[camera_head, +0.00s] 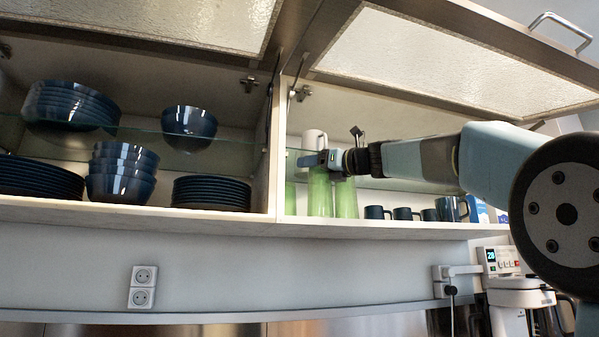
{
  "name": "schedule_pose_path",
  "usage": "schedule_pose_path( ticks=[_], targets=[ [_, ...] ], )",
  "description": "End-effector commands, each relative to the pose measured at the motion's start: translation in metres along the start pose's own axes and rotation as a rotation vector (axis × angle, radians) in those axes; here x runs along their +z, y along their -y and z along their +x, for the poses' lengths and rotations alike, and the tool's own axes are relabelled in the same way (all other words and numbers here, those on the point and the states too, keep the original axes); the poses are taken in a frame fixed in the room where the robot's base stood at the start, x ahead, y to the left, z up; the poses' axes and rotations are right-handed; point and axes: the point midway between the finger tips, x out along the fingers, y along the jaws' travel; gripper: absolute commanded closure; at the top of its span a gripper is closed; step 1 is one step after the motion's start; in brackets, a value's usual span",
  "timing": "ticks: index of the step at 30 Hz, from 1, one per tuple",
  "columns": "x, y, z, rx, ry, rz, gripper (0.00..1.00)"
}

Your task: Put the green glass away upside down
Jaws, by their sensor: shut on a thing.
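My gripper (312,160) is inside the right cabinet, shut on the upper end of a green glass (320,195). The glass is upright in line, at the bottom shelf (390,227), but I cannot tell which end is its rim or whether it touches the shelf. A second green glass (346,200) stands close to its right. Another green glass (290,197) shows partly at the left, next to the divider. My fingers hide the top of the held glass.
Dark blue mugs (403,213) stand right of the glasses. A white vessel (314,139) is on the glass shelf above. Both flaps (430,60) are raised. Blue bowls (122,170) and plates (211,192) fill the left cabinet. A coffee machine (520,295) is below right.

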Motion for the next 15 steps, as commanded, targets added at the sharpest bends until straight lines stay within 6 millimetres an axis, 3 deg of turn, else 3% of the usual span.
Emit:
schedule_pose_path(
  ticks=[8,15],
  targets=[
    [-0.006,-0.001,0.038,0.002,-0.001,0.001,0.97],
    [-0.011,0.0,0.034,0.001,0.001,0.0,0.97]
  ],
)
